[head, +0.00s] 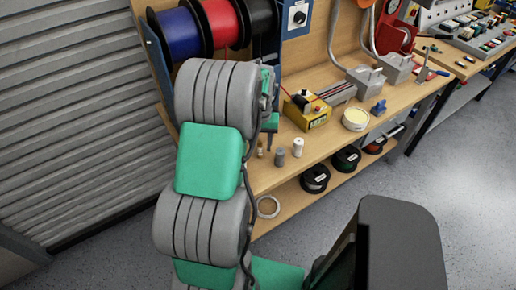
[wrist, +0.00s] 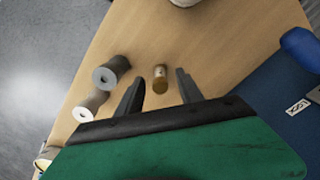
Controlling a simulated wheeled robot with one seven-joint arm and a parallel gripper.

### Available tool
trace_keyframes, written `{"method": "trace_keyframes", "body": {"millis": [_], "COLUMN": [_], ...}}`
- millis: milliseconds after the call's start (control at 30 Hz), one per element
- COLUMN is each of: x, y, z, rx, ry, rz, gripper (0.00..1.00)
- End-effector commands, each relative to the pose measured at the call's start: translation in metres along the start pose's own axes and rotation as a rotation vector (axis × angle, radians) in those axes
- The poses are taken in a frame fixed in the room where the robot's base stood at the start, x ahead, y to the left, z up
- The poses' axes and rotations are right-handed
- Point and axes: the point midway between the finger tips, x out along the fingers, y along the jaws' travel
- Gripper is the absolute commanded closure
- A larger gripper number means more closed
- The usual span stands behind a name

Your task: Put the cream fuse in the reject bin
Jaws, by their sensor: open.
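The palest small cylinder, which I take as the cream fuse (head: 297,146), stands upright on the wooden bench. In the wrist view it appears as the pale-ended cylinder (wrist: 90,105), left of the fingers. A grey cylinder (head: 279,157) stands beside it, also in the wrist view (wrist: 112,71). A smaller brown cylinder (wrist: 160,80) stands ahead of the gap between my fingertips; it shows in the head view (head: 259,150). My gripper (wrist: 158,80) is open and empty above the bench. I cannot tell which container is the reject bin.
A yellow box (head: 308,112), a round tub with a pale yellow inside (head: 355,118) and a blue part (head: 378,107) are farther right. A blue panel (wrist: 270,125) lies right of the gripper. A whitish object (wrist: 185,2) is cut off at the top. Cable reels sit below.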

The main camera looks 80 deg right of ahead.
Motion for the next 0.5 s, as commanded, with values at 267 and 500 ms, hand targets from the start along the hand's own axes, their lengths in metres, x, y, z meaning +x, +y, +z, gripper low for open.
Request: {"method": "trace_keyframes", "body": {"millis": [267,500], "x": [0.036,0.036], "y": [-0.001,-0.002], "z": [0.0,0.0], "rx": [-0.003,-0.005], "ry": [-0.001,0.0], "rz": [0.0,0.0], "gripper": [0.56,0.63]}}
